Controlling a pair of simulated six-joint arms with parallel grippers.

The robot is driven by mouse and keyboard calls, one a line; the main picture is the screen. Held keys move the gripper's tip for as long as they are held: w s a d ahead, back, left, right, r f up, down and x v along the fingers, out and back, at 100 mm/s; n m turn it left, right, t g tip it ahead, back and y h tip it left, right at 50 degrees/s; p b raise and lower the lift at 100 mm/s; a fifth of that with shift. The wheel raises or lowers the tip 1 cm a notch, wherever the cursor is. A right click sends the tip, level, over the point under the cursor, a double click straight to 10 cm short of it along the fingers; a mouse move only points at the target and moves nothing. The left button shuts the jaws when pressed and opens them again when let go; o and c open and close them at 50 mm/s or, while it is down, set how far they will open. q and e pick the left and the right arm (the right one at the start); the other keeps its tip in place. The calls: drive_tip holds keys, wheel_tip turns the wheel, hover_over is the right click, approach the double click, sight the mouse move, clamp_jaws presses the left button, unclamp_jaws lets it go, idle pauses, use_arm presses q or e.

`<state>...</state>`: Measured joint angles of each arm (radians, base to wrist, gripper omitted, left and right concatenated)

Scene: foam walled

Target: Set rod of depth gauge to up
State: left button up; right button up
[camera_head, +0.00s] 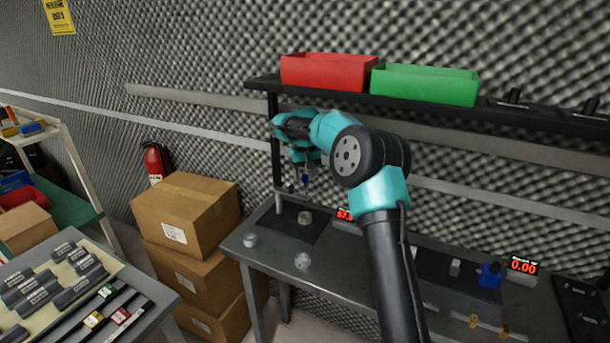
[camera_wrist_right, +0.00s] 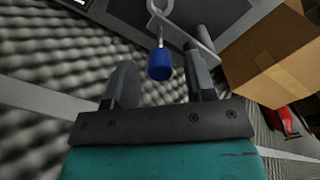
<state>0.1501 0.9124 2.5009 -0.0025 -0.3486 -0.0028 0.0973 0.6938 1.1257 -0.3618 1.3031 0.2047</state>
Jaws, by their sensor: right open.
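The depth gauge's blue-tipped rod (camera_head: 305,180) hangs from a small holder above the dark base plate (camera_head: 291,222) at the left end of the grey bench. In the right wrist view, the blue knob (camera_wrist_right: 160,65) on a thin metal rod lies between the two fingers, with visible space on both sides. My right gripper (camera_head: 306,166) is at the gauge in the head view. In the right wrist view it is open (camera_wrist_right: 160,58) around the knob and holds nothing. The arm hides part of the gauge's red display (camera_head: 345,214). My left gripper is not in view.
A gauge post (camera_head: 279,190) stands close to the gripper. Clear round pieces (camera_head: 302,261) lie on the bench front. A shelf with red (camera_head: 328,72) and green (camera_head: 425,84) bins is above. Stacked cardboard boxes (camera_head: 186,212) stand left of the bench. Another display (camera_head: 524,266) reads 0.00.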

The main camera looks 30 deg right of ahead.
drive_tip(key=shift+r, duration=0.1)
drive_tip(key=shift+r, duration=1.75)
drive_tip(key=s+a+r, duration=0.1)
drive_tip(key=s+a, duration=0.7)
drive_tip(key=s, duration=0.5)
drive_tip(key=shift+s+a+r, duration=0.15)
drive_tip(key=shift+s+a, duration=0.05)
drive_tip(key=shift+s, duration=0.1)
